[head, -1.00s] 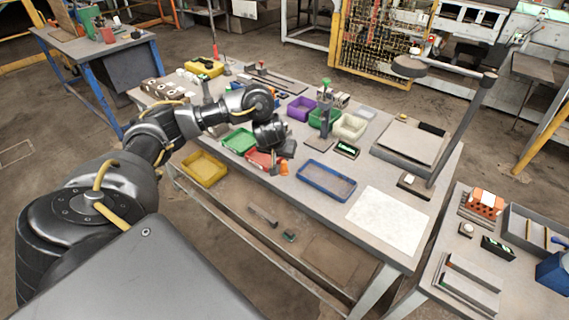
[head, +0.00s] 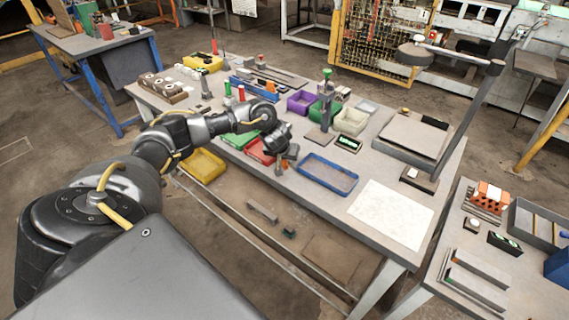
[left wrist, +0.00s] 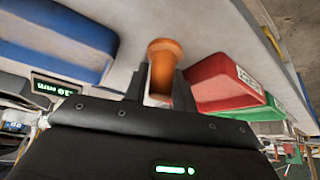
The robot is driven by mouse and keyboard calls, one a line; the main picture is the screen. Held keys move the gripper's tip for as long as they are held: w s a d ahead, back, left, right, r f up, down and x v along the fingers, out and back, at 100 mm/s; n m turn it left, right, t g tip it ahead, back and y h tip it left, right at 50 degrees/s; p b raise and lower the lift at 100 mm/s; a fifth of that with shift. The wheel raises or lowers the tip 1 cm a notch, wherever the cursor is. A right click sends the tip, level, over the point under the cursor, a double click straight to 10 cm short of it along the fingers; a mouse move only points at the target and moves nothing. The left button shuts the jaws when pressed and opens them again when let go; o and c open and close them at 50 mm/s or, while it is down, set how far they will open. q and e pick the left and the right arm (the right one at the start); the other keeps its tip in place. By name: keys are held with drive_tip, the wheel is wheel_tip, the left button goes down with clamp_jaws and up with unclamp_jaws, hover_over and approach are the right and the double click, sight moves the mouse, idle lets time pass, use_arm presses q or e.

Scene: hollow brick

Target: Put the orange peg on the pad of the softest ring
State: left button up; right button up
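The orange peg (head: 284,164) is at the near edge of the workbench, between the red bin and the blue tray. In the left wrist view the orange peg (left wrist: 162,65) stands between the two dark fingers of my left gripper (left wrist: 161,92), its wider end beyond them. The fingers look flush against its sides. In the head view my left gripper (head: 286,160) is low at the bench edge around the peg. Blocks with pale round tops (head: 160,87) sit at the bench's back left; I cannot tell whether these are the rings or their pads. My right gripper is out of view.
The blue tray (head: 328,186) is to the right. A press-like stand (head: 326,105) and small display (head: 347,144) are behind. A white sheet (head: 392,213) lies bare.

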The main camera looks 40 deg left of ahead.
use_arm(q)
clamp_jaws()
drive_tip(key=shift+r, duration=0.1)
drive_tip(key=shift+r, duration=0.45)
wheel_tip(320, 180, up, 3)
drive_tip(key=shift+d+f, duration=0.1)
drive_tip(key=shift+f, duration=0.1)
drive_tip(key=s+d+r+p, duration=0.9)
drive_tip(key=d+p, duration=0.1)
drive_tip(key=p, duration=0.2)
drive_tip(key=shift+s+r, duration=0.15)
drive_tip(key=shift+s, duration=0.2)
